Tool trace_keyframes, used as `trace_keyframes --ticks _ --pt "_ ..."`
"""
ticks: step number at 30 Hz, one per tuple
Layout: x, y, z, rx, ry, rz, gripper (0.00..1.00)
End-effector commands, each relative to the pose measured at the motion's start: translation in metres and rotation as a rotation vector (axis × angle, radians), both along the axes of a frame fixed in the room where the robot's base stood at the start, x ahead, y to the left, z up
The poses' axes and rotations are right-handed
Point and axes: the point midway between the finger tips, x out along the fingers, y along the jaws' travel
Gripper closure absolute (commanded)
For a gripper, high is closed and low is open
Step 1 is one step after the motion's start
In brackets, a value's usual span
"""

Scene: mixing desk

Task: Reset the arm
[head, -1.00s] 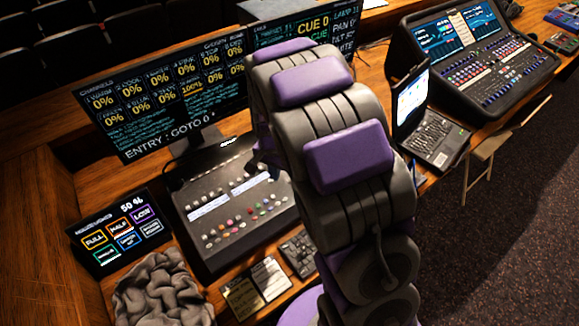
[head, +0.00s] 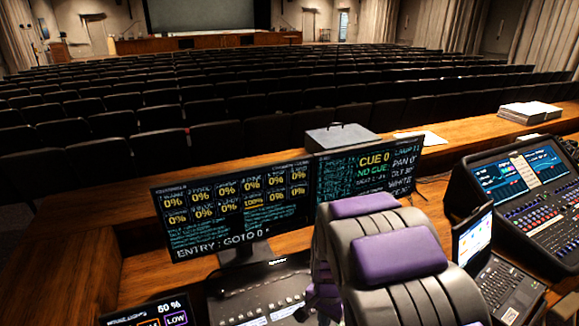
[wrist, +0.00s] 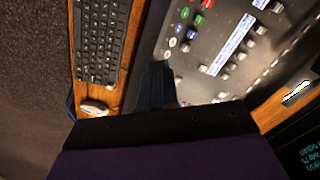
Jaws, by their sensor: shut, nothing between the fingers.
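My purple and grey arm fills the lower right of centre in the head view, raised over the desk. In the wrist view my gripper (wrist: 157,85) is shut, with its dark fingers together and nothing held. The fingers appear over the edge of the grey control console (wrist: 245,55) with its coloured buttons; contact cannot be told. In the head view the same console (head: 252,304) is partly cut off by the lower edge and partly covered by my arm.
Two monitors, left (head: 232,211) and right (head: 367,165), stand behind the console. A laptop (head: 474,240) and a mixing desk (head: 540,195) are at right. A keyboard (wrist: 101,40) and mouse (wrist: 94,107) lie beside the console. Seat rows (head: 240,100) stretch beyond.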

Motion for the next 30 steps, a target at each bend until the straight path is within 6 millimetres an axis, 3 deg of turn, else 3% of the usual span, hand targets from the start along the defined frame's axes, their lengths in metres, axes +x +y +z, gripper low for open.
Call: trace_keyframes --ticks 8,18,24,30 --pt "-0.052 -0.004 0.052 0.009 0.022 0.148 1.0" --pt "-0.154 -0.008 0.11 0.034 0.08 0.414 1.0" --pt "-0.215 -0.011 0.13 0.047 0.112 0.571 1.0" --pt "-0.26 -0.013 0.137 0.058 0.14 0.684 1.0"
